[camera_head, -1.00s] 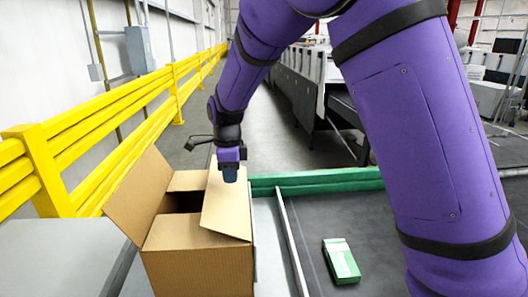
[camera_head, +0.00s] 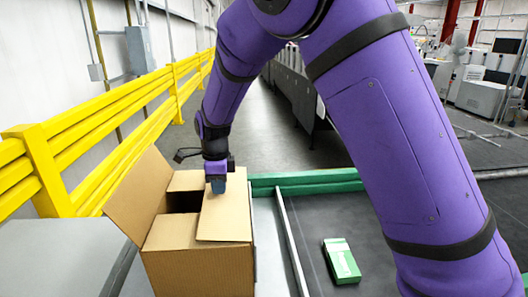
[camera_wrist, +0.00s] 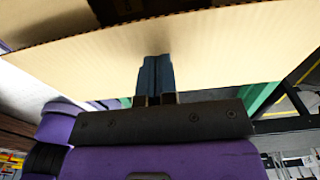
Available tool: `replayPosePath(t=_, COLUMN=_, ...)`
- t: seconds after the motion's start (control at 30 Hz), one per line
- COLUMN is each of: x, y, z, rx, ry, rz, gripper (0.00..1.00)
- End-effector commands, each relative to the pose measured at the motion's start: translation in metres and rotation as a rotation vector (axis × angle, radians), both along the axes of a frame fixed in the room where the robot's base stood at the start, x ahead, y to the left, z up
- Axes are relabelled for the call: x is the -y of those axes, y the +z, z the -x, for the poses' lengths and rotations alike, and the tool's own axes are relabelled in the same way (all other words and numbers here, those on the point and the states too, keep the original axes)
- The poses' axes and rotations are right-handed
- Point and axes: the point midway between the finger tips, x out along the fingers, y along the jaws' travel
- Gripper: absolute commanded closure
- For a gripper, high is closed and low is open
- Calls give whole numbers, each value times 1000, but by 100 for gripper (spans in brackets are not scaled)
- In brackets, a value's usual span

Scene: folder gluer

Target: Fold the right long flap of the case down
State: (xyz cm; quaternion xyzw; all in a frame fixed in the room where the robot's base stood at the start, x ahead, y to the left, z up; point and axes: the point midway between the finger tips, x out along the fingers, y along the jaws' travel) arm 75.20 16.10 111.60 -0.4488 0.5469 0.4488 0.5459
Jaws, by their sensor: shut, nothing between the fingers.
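The brown case (camera_head: 200,268) stands upright on the left, its top partly open with a dark gap. Its right long flap (camera_head: 226,215) is folded inward and lies low, nearly flat, over the right side of the opening. The left long flap (camera_head: 140,195) stands up and leans outward. The near short flap (camera_head: 190,231) and far short flap (camera_head: 187,180) lie folded in. My gripper (camera_head: 218,188) is shut and empty, pointing down at the upper part of the right flap. In the wrist view its blue fingers (camera_wrist: 156,75) are together against the flap (camera_wrist: 215,50).
A green and white carton (camera_head: 341,261) lies on the dark belt (camera_head: 310,215) to the right. A green bar (camera_head: 305,181) runs behind the belt. A yellow guard rail (camera_head: 100,135) stands along the left, beside a grey surface (camera_head: 55,255).

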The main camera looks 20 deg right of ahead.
Motion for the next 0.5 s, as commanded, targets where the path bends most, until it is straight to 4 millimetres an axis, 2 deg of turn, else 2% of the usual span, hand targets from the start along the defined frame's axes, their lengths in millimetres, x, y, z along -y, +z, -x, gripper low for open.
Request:
replayPosePath(t=0.3, x=-1, y=0, z=0, rx=1, ry=0, rz=-1, gripper=100)
replayPosePath(t=0.5, x=-2, y=16, z=-1, rx=3, ry=0, rz=-3, gripper=100)
